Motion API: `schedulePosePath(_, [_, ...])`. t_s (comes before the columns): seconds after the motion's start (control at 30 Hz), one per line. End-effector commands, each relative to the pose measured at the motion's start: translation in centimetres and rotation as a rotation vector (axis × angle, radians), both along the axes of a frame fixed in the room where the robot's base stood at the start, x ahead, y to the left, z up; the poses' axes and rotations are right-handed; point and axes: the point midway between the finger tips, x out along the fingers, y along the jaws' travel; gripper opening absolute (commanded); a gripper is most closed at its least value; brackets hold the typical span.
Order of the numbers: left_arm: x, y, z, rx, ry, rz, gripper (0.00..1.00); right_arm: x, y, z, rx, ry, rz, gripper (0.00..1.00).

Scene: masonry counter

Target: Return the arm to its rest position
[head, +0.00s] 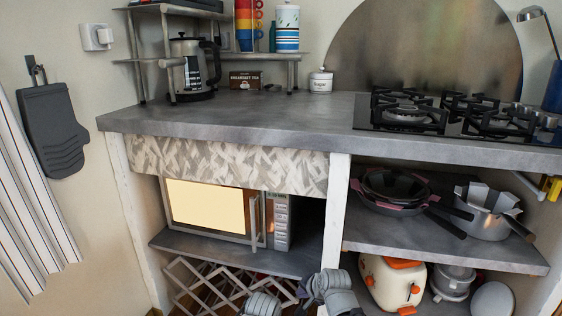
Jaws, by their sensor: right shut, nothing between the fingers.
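My right gripper (304,291) is at the bottom edge of the head view, right of centre, beside grey parts of my arm. It is shut and empty, in front of the lower shelves and apart from the counter. A ribbed grey part of my left arm shows at the bottom edge, left of centre. The jaws of my left gripper cannot be made out there.
The grey counter (250,124) runs across above my arms, with a gas hob (405,117) at right. Below are a microwave (215,208), a lattice rack (200,288), pans (395,186), a pot (490,218) and a cream toaster (385,285). The counter's middle is clear.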

Motion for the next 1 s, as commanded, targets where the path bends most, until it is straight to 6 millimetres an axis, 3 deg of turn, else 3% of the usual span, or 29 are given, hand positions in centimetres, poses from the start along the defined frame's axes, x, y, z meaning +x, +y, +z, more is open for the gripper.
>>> schedulePosePath(0.03, [0.0, 0.0, 0.0, 0.000, 0.000, 0.000, 0.00, -1.9, -1.6, -1.0, -0.093, 0.044, 0.079, 0.00])
schedulePosePath(0.2, [0.0, 0.0, 0.0, 0.000, 0.000, 0.000, 0.00, -7.1, -5.9, -3.3, -0.328, 0.194, 0.340, 0.00])
schedulePosePath(0.47, [0.0, 0.0, 0.0, 0.000, 0.000, 0.000, 0.00, -14.1, -10.9, -4.6, -0.509, 0.406, 0.670, 0.00])
schedulePosePath(0.53, [0.0, 0.0, 2.1, 0.000, 0.000, -0.001, 0.00, -14.5, -9.6, -2.5, -0.524, 0.413, 0.715, 0.00])
schedulePosePath(1.0, [-0.1, 0.1, 11.3, 0.003, 0.003, -0.011, 0.00, -18.3, -1.8, 6.7, -0.631, 0.453, 0.949, 0.00])
